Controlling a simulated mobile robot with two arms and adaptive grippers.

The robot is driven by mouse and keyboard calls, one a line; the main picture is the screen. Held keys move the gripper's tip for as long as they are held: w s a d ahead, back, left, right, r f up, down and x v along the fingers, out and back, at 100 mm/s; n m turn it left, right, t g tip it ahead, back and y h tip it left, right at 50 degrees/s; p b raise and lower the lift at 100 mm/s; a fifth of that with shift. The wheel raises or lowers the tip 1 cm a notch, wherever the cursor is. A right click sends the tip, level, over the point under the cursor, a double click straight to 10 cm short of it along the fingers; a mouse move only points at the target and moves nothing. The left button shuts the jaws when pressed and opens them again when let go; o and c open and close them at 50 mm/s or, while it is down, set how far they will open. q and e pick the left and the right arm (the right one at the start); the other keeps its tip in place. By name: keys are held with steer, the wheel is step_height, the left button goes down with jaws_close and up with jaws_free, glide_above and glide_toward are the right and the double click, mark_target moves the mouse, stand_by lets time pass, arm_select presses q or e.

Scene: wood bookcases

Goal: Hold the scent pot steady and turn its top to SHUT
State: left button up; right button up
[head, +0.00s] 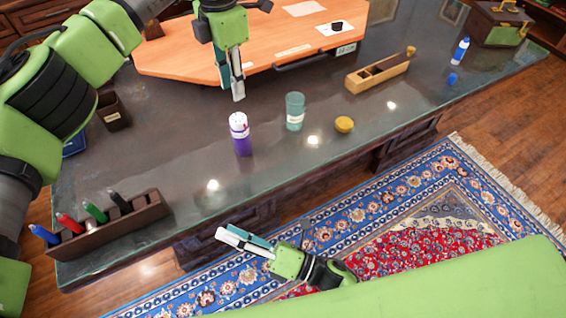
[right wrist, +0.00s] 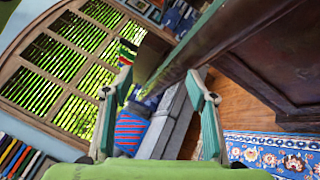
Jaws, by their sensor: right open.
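The scent pot (head: 241,145), purple with a white top (head: 238,120), stands upright near the front edge of the dark glossy desk in the head view. The marking on its top is too small to read. My left gripper (head: 232,92) points down just behind and above the pot, apart from it. Its fingers overlap in this view, so their gap is unclear. My right gripper (head: 229,240) is in front of the desk, below its top, over the rug. In the right wrist view its fingers (right wrist: 158,90) are spread with nothing between them.
A teal glass (head: 295,112) and a yellow lid-like piece (head: 344,125) stand right of the pot. A wooden box (head: 378,74) and a blue-white bottle (head: 460,51) are farther right. A marker rack (head: 120,222) lies at the left front. The desk around the pot is clear.

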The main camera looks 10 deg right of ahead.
step_height(320, 180, up, 6)
steer(key=s+a+n+g+y, duration=0.1)
steer(key=n+g+y, duration=0.2)
steer(key=n, duration=0.4)
steer(key=n+t+h, duration=0.2)
steer(key=t+h, duration=0.4)
steer(key=h, duration=0.2)
glide_toward(248, 142)
steer(key=shift+s+d, duration=0.45)
steer(key=shift+s, duration=0.1)
steer(key=shift+w+a, duration=0.1)
steer(key=shift+w, duration=0.15)
steer(key=x, duration=1.3)
steer(key=shift+a+r, duration=0.1)
